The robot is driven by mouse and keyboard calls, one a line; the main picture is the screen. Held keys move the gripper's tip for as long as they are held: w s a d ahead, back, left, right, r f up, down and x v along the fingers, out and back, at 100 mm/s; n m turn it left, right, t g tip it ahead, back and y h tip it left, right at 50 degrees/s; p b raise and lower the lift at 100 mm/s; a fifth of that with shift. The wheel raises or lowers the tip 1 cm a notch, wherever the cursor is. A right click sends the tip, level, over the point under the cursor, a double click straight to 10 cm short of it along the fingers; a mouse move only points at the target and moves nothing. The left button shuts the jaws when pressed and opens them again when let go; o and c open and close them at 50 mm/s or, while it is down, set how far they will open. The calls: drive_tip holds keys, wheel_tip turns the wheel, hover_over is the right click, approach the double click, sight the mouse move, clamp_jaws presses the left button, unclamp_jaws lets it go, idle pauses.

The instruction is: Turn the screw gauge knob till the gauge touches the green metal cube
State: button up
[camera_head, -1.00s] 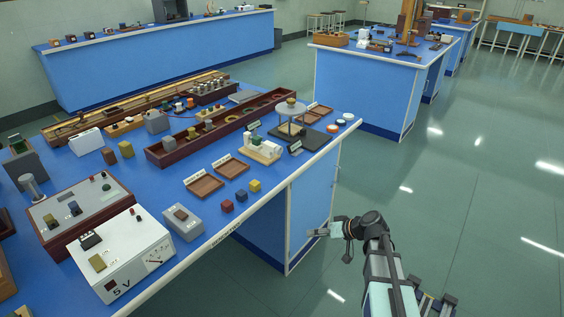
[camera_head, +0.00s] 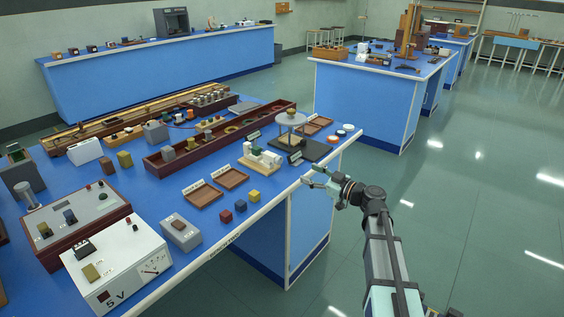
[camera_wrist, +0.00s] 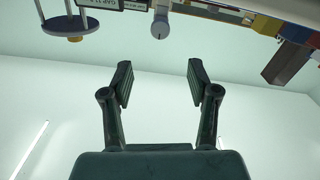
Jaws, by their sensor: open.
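The screw gauge (camera_head: 262,157) is a white device near the bench's front edge. The small green cube (camera_head: 256,150) appears at its middle; whether they touch is too small to tell. My gripper (camera_head: 318,178) is beyond the bench's front edge, to the right of the gauge and apart from it. In the wrist view my gripper (camera_wrist: 160,82) has its two dark fingers spread with nothing between them. A grey rounded end, seemingly the gauge knob (camera_wrist: 161,24), shows above and beyond the fingertips there. The green cube is not clear in that view.
Yellow (camera_head: 254,196), blue (camera_head: 240,205) and red (camera_head: 226,216) cubes sit along the front edge. A round-topped stand (camera_head: 291,119) on a dark base is right of the gauge. Brown trays (camera_head: 203,194) lie left. Floor beside the bench (camera_head: 440,220) is free.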

sight(281, 161)
drive_tip(key=p+x, duration=0.1)
drive_tip(key=x, duration=1.2)
drive_tip(key=shift+p, duration=0.3)
drive_tip(key=shift+f, duration=0.1)
clamp_jaws()
